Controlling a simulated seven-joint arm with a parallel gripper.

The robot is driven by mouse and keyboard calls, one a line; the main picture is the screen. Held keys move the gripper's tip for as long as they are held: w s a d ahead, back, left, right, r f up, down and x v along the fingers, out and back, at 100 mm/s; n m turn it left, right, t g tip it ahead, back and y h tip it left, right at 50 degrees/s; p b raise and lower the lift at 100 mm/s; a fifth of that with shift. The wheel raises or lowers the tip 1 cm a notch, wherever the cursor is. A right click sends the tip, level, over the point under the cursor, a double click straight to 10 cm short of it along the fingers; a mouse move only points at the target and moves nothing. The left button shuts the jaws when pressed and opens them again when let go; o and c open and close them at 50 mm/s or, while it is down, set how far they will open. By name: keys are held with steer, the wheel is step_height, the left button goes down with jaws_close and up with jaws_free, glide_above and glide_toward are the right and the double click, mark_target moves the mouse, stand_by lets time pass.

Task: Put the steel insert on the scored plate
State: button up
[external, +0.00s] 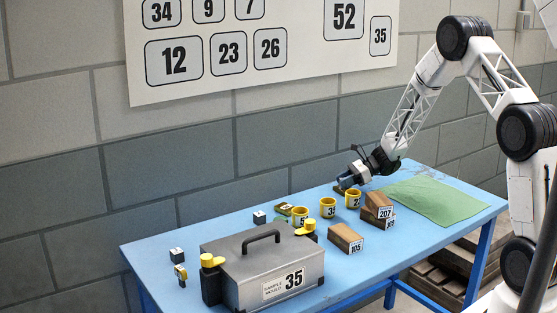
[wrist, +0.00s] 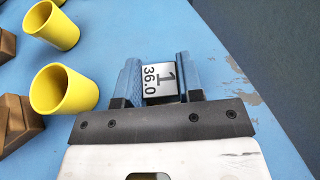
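The steel insert, a small bright metal block marked "1" and "36.0" (wrist: 160,78), lies between the two blue fingers of my gripper (wrist: 158,80) in the wrist view. The fingers are close to its two sides; I cannot tell whether they press on it. In the external view my gripper (external: 346,184) is low over the table's back part, behind the cups, and the insert is too small to make out there. I cannot pick out the scored plate for sure.
Three yellow cups stand close by, one in front of my gripper (external: 353,199). Brown numbered blocks (external: 346,238) stand nearer the front. A grey mould case (external: 262,266) fills the left front. A green mat (external: 436,200) lies clear at right on the blue table (external: 150,244).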

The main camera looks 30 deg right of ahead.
steer(key=o, duration=0.4)
steer(key=shift+r, duration=0.2)
steer(key=v, duration=1.2)
steer(key=shift+s, duration=0.1)
stand_by(0.4)
steer(key=s+a+r+n+g+h, duration=0.25)
steer(key=s+a+r+n, duration=0.35)
steer(key=s+r, duration=0.35)
steer(key=s+a+r+n+g+h, duration=0.25)
steer(key=s+a+r+n, duration=0.3)
steer(key=s+r, duration=0.4)
steer(key=s+r+n+t+h, duration=0.1)
steer(key=s+n+h, duration=0.1)
steer(key=s, duration=0.7)
steer(key=s+a+r+n+h, duration=0.1)
steer(key=s+r+n+h, duration=0.1)
steer(key=s+n, duration=0.3)
steer(key=s+r+n+t+h, duration=0.1)
steer(key=s+r+n+h, duration=0.1)
steer(key=s, duration=1.1)
steer(key=shift+s+a+n+t+h, duration=0.15)
steer(key=shift+s+n+t+h, duration=0.2)
steer(key=shift+n+h, duration=0.55)
